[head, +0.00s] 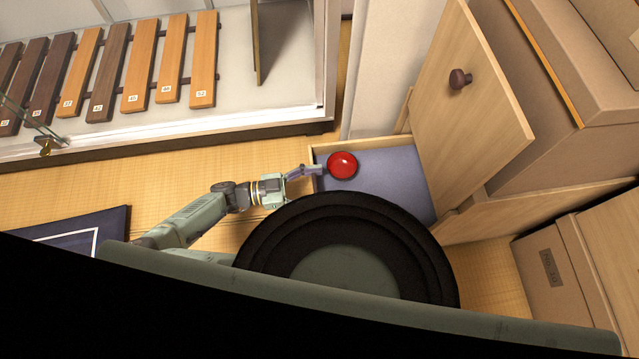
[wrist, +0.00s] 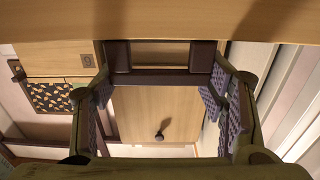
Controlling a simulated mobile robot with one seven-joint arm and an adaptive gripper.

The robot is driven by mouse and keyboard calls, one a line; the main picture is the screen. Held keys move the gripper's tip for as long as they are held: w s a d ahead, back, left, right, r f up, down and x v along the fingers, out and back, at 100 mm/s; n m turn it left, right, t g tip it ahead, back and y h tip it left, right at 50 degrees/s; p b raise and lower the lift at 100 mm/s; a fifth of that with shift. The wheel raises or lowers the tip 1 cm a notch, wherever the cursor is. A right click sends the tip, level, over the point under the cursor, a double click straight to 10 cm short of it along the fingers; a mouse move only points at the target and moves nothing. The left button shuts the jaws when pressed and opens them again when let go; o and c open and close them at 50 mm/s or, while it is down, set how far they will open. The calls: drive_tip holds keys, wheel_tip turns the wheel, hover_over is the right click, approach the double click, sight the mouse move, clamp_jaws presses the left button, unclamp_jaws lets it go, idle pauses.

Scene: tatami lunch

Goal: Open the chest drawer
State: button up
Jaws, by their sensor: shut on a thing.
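The chest drawer (head: 395,172) is pulled out in the head view, showing its lavender-lined inside. A round red object (head: 342,165) lies in it near its front left corner. My gripper (head: 310,170) is at the drawer's front edge, coming from the left. In the wrist view the drawer's wooden front (wrist: 240,27) spans the top, with a dark handle (wrist: 160,80) below it. My gripper's two fingers (wrist: 162,84) sit at either end of the handle, shut on it. My own body hides the near part of the drawer in the head view.
A wooden panel (head: 475,120) with a dark knob (head: 460,78) stands over the drawer's right side. A display case with wooden tags (head: 145,70) is at upper left. Cardboard-like boxes (head: 555,275) stand at right. Tatami (head: 160,165) left of the drawer is partly clear.

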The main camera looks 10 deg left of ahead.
drive_tip(key=o, duration=1.7)
drive_tip(key=v, duration=1.2)
